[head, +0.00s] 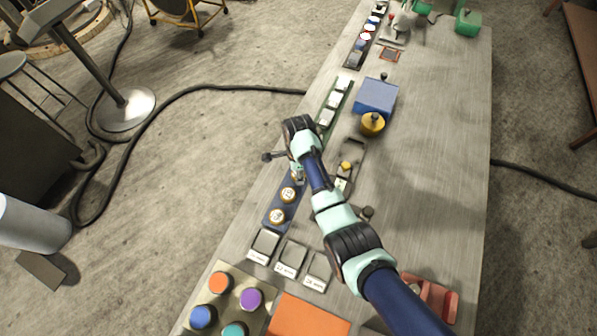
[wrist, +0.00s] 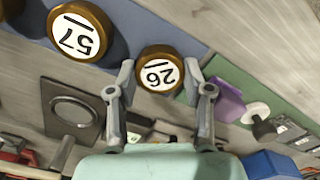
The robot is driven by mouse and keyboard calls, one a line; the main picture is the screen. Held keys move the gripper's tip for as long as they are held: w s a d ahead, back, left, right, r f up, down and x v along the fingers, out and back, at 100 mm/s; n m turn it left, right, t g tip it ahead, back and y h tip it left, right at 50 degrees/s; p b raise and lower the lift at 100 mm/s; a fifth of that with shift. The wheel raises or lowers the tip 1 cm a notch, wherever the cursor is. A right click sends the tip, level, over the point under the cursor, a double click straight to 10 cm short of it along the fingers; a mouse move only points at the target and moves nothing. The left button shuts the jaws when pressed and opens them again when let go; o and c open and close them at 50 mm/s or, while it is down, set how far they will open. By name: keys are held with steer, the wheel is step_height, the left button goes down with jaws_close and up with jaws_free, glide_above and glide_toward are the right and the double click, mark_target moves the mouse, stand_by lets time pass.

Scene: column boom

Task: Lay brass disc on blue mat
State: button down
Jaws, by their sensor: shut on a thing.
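The blue mat (head: 268,225) is a long strip left of my arm in the head view, and it also shows in the wrist view (wrist: 120,22). Two brass discs with white number faces lie on it in the head view, a nearer one (head: 277,215) and a farther one (head: 288,194). In the wrist view, a brass disc marked 57 (wrist: 78,33) lies on the mat. My gripper (head: 297,174) is at the mat's far end. In the wrist view, my gripper (wrist: 161,76) is shut on a brass disc marked 26 (wrist: 160,72), over the mat's edge. Whether it touches the mat is unclear.
A green strip with white blocks (head: 335,104) continues beyond the mat. A blue box (head: 376,96) and a yellow knobbed cylinder (head: 372,124) stand to the right. Several labelled trays (head: 291,257) and a board of coloured discs (head: 235,290) are nearer.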

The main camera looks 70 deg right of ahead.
steer(key=shift+c, duration=2.4)
jaws_free()
steer(key=shift+f, duration=0.1)
step_height(320, 180, up, 12)
steer(key=p, duration=0.2)
steer(key=shift+r+p, duration=0.2)
steer(key=shift+p, duration=0.1)
